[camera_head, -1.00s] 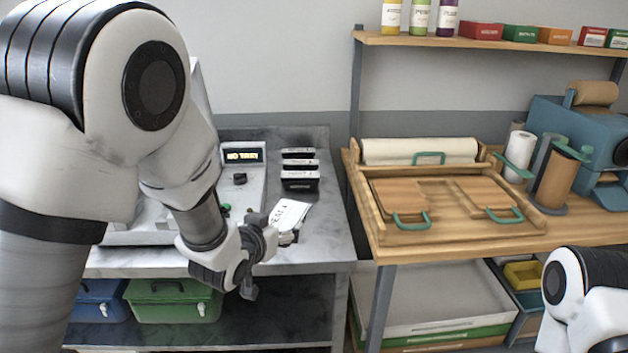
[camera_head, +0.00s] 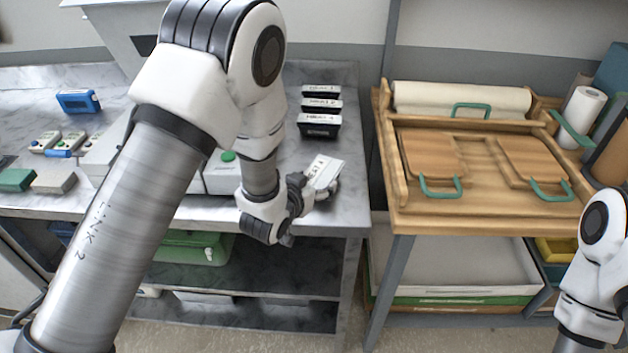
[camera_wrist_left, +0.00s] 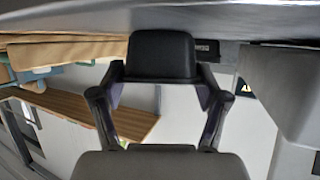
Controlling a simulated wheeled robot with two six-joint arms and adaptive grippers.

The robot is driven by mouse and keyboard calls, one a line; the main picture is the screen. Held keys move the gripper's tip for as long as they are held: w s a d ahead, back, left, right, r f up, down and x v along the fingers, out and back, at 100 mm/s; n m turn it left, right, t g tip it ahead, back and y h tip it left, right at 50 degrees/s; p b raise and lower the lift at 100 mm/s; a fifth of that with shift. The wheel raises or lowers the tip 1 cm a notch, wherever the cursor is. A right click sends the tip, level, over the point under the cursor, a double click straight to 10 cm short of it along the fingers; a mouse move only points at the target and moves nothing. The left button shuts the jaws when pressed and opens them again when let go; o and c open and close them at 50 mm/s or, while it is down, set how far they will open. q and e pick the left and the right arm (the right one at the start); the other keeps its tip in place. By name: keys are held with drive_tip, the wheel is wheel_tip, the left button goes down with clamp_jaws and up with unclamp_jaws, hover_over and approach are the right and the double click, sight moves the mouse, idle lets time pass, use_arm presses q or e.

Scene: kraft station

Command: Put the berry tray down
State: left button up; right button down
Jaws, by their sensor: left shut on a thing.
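The berry tray (camera_head: 324,170) shows as a small pack with a white, printed top. It is at the tips of my left gripper (camera_head: 304,190), over the front right part of the grey counter (camera_head: 345,200). In the left wrist view a black tray body (camera_wrist_left: 160,55) sits between the two fingers of the left gripper (camera_wrist_left: 160,88), which is shut on it. I cannot tell whether the tray touches the counter. My right arm shows at the lower right edge, with its gripper out of view.
Several black labelled trays (camera_head: 320,124) stand in a row behind the held tray. My left arm hides much of the grey machine with a green button (camera_head: 228,156). A wooden bench (camera_head: 410,215) with handled boards stands to the right, across a gap.

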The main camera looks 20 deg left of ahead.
use_arm(q)
drive_tip(key=shift+s+r, duration=0.1)
drive_tip(key=shift+s, duration=0.2)
drive_tip(key=o, duration=1.2)
drive_tip(key=shift+w+f, duration=0.15)
drive_tip(key=shift+f, duration=0.05)
drive_tip(key=shift+o, duration=0.2)
